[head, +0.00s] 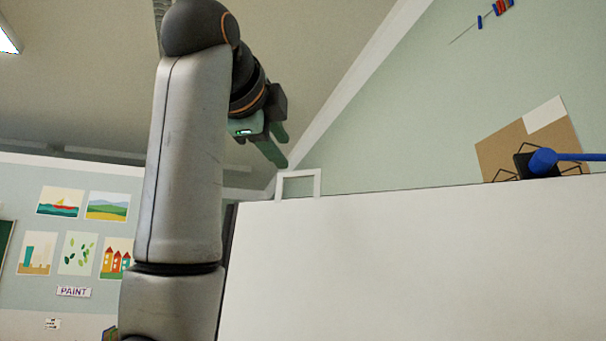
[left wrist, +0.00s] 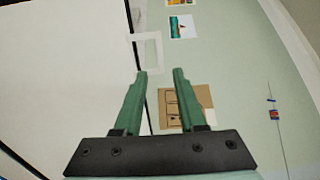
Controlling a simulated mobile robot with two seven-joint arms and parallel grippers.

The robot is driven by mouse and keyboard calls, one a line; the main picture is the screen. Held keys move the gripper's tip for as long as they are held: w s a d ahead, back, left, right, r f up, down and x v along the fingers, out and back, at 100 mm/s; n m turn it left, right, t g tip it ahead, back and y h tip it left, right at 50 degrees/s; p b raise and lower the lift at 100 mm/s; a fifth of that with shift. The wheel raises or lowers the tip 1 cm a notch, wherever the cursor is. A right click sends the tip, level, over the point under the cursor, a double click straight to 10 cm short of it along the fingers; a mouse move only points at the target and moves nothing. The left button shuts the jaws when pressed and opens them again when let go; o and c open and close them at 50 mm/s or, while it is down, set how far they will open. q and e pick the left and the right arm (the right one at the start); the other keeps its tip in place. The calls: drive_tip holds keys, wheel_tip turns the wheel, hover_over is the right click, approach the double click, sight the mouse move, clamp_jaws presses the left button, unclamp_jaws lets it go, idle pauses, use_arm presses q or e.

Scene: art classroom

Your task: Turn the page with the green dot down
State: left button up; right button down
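A large blank white panel (head: 420,265) fills the lower right of the head view. It also fills the left of the left wrist view (left wrist: 60,70). I cannot tell whether it is a page or a board, and no green dot shows. A small white rectangular frame (head: 317,184) stands up from its top edge near the left corner; it also shows in the left wrist view (left wrist: 159,52). My left gripper (head: 280,148) is raised above that corner in the picture. Its green fingers (left wrist: 160,73) are apart with nothing between them. My right gripper is not in view.
A blue rod-like thing (head: 545,160) with a dark base shows above the panel's edge at right. Behind it is a brown board (head: 500,150) with white paper. Pictures (head: 78,253) and a PAINT sign (head: 74,292) are on the left wall. The space around my gripper looks clear.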

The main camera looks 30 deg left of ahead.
sight(298, 173)
use_arm(q)
drive_tip(key=p+x, duration=0.1)
drive_tip(key=x, duration=1)
drive_tip(key=shift+w+a+f, duration=0.1)
drive_tip(key=shift+w+a, duration=0.05)
drive_tip(key=shift+w, duration=0.1)
drive_tip(key=shift+c, duration=0.3)
drive_tip(key=shift+s, duration=0.1)
clamp_jaws()
